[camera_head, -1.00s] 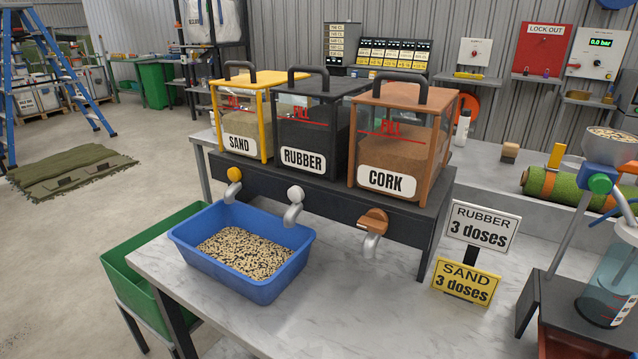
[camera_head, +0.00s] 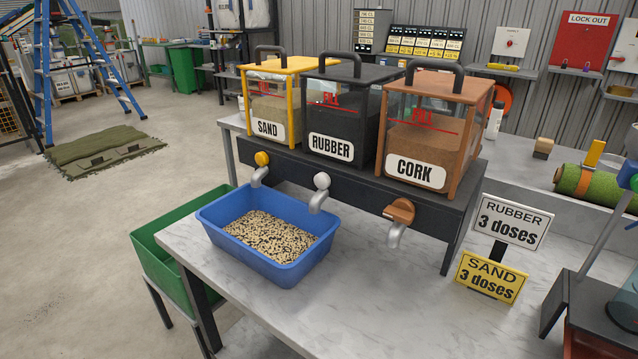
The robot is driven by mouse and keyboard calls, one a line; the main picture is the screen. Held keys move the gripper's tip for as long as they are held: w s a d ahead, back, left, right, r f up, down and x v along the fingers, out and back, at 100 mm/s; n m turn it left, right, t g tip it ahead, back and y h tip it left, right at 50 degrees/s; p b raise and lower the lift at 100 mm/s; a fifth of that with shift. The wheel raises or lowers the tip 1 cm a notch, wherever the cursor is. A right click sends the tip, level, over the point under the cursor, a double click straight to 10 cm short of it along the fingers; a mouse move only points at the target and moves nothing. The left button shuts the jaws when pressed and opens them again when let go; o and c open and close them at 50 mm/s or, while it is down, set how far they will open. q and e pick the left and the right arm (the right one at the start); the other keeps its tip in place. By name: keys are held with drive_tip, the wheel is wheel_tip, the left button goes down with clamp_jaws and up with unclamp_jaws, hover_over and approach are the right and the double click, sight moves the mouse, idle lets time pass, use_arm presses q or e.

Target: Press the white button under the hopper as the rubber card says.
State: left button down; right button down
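The rubber hopper (camera_head: 340,118) is a dark box with a clear window and a RUBBER label, between the yellow sand hopper (camera_head: 268,100) and the brown cork hopper (camera_head: 432,130). Under it is a round white button (camera_head: 321,181) above a grey spout (camera_head: 317,202). The rubber card (camera_head: 508,221) is white and reads "RUBBER 3 doses". A yellow card (camera_head: 490,277) reads "SAND 3 doses". A blue tray (camera_head: 232,246) stands under the sand and rubber spouts, holding mixed pale and dark granules (camera_head: 268,238). Neither gripper shows.
A yellow button (camera_head: 262,159) and a brown knob (camera_head: 400,210) sit under the other hoppers. A green bin (camera_head: 165,262) stands left of the marble table (camera_head: 370,300). The table's front is clear. Turf rolls (camera_head: 598,190) lie at the right.

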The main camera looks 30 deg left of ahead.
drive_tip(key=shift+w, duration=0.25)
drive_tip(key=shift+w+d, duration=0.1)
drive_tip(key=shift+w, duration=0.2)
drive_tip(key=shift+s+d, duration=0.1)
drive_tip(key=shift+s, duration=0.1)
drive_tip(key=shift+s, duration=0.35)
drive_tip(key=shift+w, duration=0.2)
